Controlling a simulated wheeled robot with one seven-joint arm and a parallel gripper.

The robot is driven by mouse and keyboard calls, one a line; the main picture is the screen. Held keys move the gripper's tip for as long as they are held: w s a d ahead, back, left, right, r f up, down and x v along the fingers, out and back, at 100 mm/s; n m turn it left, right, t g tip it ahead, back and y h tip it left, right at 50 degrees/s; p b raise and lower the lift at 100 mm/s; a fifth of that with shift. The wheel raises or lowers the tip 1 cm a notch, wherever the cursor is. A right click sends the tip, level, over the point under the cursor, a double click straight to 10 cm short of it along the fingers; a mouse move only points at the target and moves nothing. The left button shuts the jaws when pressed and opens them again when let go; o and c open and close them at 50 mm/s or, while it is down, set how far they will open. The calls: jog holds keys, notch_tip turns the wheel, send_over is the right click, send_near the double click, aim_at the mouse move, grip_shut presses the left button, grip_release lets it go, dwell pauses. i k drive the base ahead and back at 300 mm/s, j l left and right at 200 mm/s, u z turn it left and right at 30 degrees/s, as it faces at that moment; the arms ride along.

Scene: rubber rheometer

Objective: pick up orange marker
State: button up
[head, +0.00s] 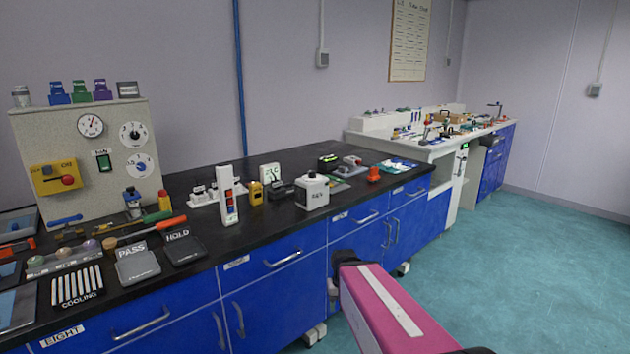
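A long, thin orange stick-like item (155,228) lies on the black bench top at the left in the head view, in front of the beige instrument panel. It may be the orange marker, but it is too small to tell. A short red-orange piece (18,246) lies at the far left edge, and a small orange block-like item (373,174) stands near the right end of the bench. A pink link of my arm with a dark end shows at the lower middle, in front of the blue drawers and apart from these items. No gripper fingers are visible.
The black bench top (270,226) over blue cabinets is crowded at the left with PASS (137,264) and HOLD (184,248) plates, a COOLING grille (77,288) and the beige panel (88,165). A white box (312,193) stands mid-bench. The teal floor (500,270) at right is clear.

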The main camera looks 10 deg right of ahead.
aim_at(373, 176)
jog(key=i+l+u, duration=0.15)
jog(key=i+l, duration=0.2)
jog(key=l+u, duration=0.5)
jog(key=l, duration=0.6)
